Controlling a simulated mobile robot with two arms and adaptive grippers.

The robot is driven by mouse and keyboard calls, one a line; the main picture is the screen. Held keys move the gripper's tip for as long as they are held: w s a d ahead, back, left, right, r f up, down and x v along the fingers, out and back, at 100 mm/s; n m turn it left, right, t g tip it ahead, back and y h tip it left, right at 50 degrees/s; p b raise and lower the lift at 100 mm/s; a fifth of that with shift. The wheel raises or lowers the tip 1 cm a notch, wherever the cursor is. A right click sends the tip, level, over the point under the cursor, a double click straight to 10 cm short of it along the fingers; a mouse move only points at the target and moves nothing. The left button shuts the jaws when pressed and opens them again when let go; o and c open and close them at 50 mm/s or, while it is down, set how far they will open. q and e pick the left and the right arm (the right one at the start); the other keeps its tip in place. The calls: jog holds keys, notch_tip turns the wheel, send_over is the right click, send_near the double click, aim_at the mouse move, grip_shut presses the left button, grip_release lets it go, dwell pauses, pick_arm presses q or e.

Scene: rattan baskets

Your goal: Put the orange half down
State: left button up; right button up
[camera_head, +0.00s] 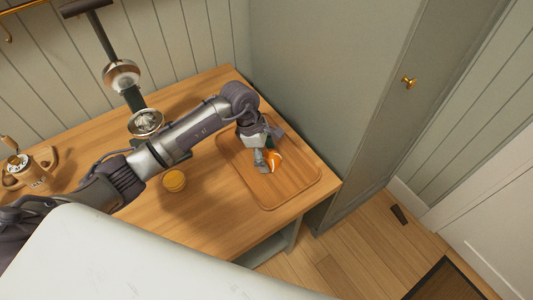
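The orange half (274,161) shows at my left gripper (266,157), over the wooden cutting board (285,187) on the right of the table. The gripper points down, and a grey finger covers the left side of the orange half. The orange half appears held between the fingers, close to the board; I cannot tell whether it touches the wood. My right gripper is not in view.
A citrus press (145,122) stands at the back of the wooden table (214,210). A wooden-handled pot (27,171) is at the far left. A tall cabinet (330,90) borders the table's right side.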

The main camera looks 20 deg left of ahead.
pick_arm(q)
jog(key=shift+o, duration=0.5)
jog(key=shift+r, duration=0.2)
jog(key=shift+a+r, duration=0.15)
jog(key=shift+r, duration=0.15)
jog(key=b+v, duration=0.2)
jog(key=v, duration=0.9)
jog(key=shift+r, duration=0.1)
